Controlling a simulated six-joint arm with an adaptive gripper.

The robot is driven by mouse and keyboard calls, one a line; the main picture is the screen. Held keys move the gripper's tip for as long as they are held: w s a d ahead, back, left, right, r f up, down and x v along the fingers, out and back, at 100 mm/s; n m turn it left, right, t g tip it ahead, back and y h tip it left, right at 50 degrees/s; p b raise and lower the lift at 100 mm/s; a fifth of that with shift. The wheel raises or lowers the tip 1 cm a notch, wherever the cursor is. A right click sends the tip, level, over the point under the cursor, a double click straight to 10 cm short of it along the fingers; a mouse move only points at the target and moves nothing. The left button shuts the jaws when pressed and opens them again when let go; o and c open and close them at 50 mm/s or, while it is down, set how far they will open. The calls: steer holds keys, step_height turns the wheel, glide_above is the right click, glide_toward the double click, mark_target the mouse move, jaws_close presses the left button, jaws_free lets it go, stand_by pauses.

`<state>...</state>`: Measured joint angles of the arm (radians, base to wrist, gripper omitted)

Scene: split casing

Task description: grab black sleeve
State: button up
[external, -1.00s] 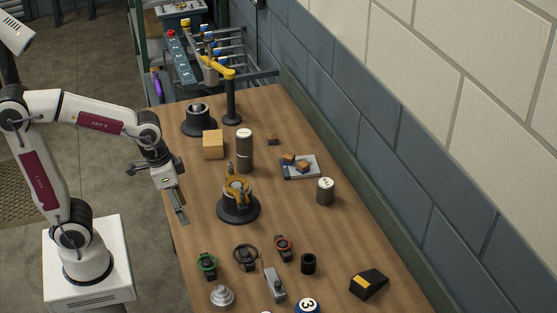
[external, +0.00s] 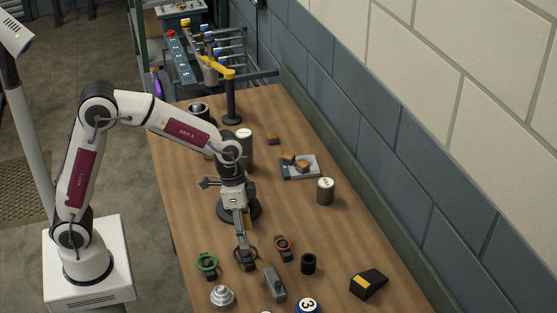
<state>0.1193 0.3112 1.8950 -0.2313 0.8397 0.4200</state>
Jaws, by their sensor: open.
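The black sleeve (external: 308,264) is a short dark hollow cylinder standing upright on the wooden table, with its open top facing up. It is right of the red-ringed part and is not covered by anything. My gripper (external: 242,246) points down over the table, left of the sleeve and apart from it. It is open and appears empty. Its fingertips overlap the black-ringed part (external: 247,262) in the picture; I cannot tell whether they touch it.
A red-ringed part (external: 284,247) stands between my gripper and the sleeve. A green-ringed part (external: 207,264), a grey box (external: 274,284) and a silver stepped piece (external: 222,297) are close by. A black-and-yellow wedge (external: 369,284) lies right. The table right of the sleeve is fairly clear.

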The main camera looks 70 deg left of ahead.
mark_target(308, 262)
steer(key=w+d+f, duration=0.1)
steer(key=w, duration=0.1)
steer(key=w+d+f+m, duration=0.1)
steer(key=w, duration=0.2)
steer(key=w+d+f+m, duration=0.1)
steer(key=w+f, duration=0.1)
steer(key=shift+w+d+h, duration=0.3)
steer(key=shift+w+h, duration=0.05)
steer(key=shift+h, duration=0.05)
steer(key=w+d+r+m+t, duration=0.1)
steer(key=w+d+r+m, duration=0.1)
steer(key=w+m, duration=0.2)
steer(key=shift+w+r+t+h, duration=0.2)
steer(key=shift+w+t+h, duration=0.15)
steer(key=shift+w, duration=0.45)
steer(key=shift+x, duration=1.25)
steer(key=shift+d+f, duration=0.1)
steer(key=shift+f, duration=0.05)
